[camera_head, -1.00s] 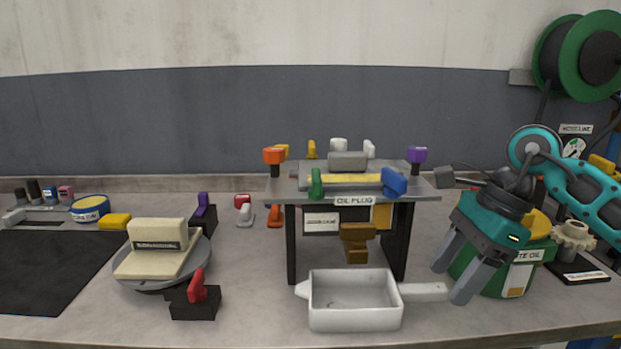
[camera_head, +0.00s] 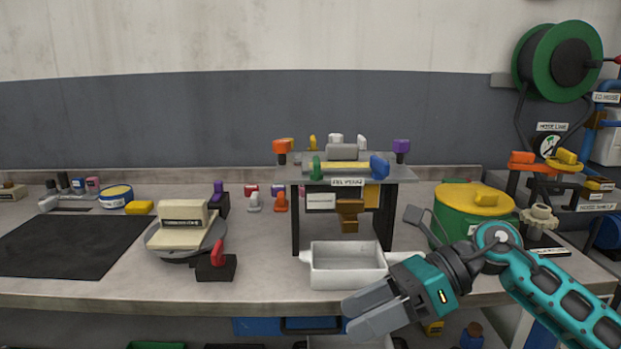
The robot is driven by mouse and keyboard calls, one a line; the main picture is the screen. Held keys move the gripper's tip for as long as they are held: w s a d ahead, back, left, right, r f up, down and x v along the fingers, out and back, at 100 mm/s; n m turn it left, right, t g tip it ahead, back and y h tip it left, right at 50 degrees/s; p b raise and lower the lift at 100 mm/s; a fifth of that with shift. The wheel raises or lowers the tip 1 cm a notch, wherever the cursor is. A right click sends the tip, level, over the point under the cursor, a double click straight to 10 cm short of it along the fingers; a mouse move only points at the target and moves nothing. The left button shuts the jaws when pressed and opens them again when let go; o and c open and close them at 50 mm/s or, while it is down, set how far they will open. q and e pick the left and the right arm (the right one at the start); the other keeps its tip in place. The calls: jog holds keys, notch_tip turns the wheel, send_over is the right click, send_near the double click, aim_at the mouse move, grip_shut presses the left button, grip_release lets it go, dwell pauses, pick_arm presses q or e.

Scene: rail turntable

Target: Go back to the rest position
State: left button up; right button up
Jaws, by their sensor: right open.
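My right gripper (camera_head: 366,316) is open, with nothing between its fingers. It is in front of the bench's front edge, just below and in front of the white tray (camera_head: 350,279) with a spout and handle. Its teal arm comes in from the lower right and hides part of the bench front and the tray's handle end. My left gripper is not in view.
A grey stand (camera_head: 404,173) with coloured handles stands behind the tray. A green can with a yellow lid (camera_head: 474,199) stands to its right. A round turntable (camera_head: 162,243) carries a cream block. A black mat (camera_head: 67,246) lies left.

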jog(key=a+r+m+t+y, duration=0.1)
jog(key=a+r+m+y, duration=0.1)
jog(key=a+m+y, duration=0.3)
jog(key=d+f+m+t+h+p, duration=0.1)
jog(key=d+f+m+t+h, duration=0.4)
jog(key=m, duration=0.6)
jog(key=w+d+f+m+t+h+p, duration=0.1)
jog(key=d+f+m+t, duration=0.15)
jog(key=m+t, duration=0.65)
jog(key=d+f+m+t+h+p, duration=0.1)
jog(key=d+f+m+t+h, duration=0.25)
jog(key=m, duration=0.95)
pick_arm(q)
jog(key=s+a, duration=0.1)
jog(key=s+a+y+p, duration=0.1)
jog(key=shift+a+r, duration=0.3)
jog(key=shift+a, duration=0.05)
pick_arm(e)
jog(key=s+d+f+m+g+h, duration=0.2)
jog(key=s+f+m, duration=0.3)
jog(key=f, duration=0.3)
jog(key=s+d+f+m+g+h, duration=0.2)
jog(key=s+f+m+g+h, duration=0.1)
jog(key=s+f, duration=0.5)
jog(key=f+m+h, duration=0.1)
jog(key=m, duration=0.1)
jog(key=shift+d+f+m+g, duration=0.15)
jog(key=shift+d+m+g, duration=0.1)
jog(key=shift+m+g, duration=0.15)
